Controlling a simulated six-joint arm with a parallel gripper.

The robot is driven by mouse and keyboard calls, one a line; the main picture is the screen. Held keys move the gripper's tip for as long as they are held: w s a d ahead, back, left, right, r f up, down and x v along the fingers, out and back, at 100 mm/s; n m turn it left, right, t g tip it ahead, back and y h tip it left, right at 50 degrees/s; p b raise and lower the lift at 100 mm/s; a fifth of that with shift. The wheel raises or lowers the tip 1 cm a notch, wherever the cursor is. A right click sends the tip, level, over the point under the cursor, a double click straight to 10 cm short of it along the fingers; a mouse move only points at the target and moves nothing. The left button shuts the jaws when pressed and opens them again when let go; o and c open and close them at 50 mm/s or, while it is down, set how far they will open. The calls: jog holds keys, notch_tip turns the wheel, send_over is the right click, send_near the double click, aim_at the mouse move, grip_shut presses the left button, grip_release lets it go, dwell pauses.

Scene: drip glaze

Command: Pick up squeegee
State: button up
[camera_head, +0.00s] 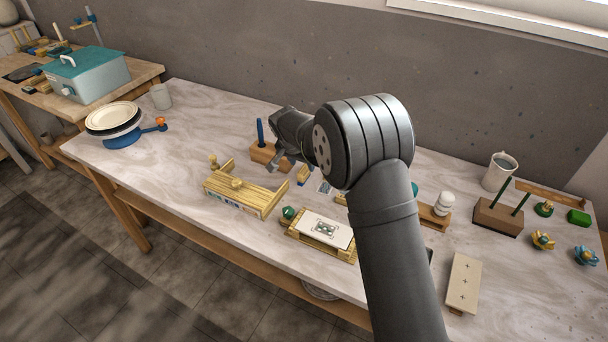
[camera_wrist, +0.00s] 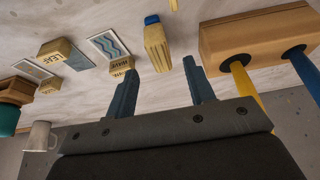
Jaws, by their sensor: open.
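A small wooden block with a blue end, which looks like the squeegee (camera_wrist: 156,47), is in the upper middle of the wrist view. In the head view the squeegee (camera_head: 303,174) is a small yellow-and-blue shape on the table, just right of my gripper (camera_head: 287,162) and partly hidden by my arm. In the wrist view my gripper (camera_wrist: 160,68) has its two dark fingers spread apart with nothing held between them. The squeegee lies just beyond the fingertips, roughly in line with the gap.
A wooden tool block (camera_wrist: 262,30) with blue and yellow handles stands close beside the right finger. Stamps marked LEAF (camera_wrist: 56,57) and WAVE (camera_wrist: 121,70) sit to the left. In the head view a wooden rack (camera_head: 245,193) and a printing board (camera_head: 322,229) stand in front.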

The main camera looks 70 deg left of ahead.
aim_at(303, 169)
jog(key=shift+x, duration=3.05)
jog(key=shift+s+d+f, duration=0.1)
jog(key=shift+s+d, duration=0.1)
jog(key=shift+c, duration=0.2)
jog(key=c, duration=1)
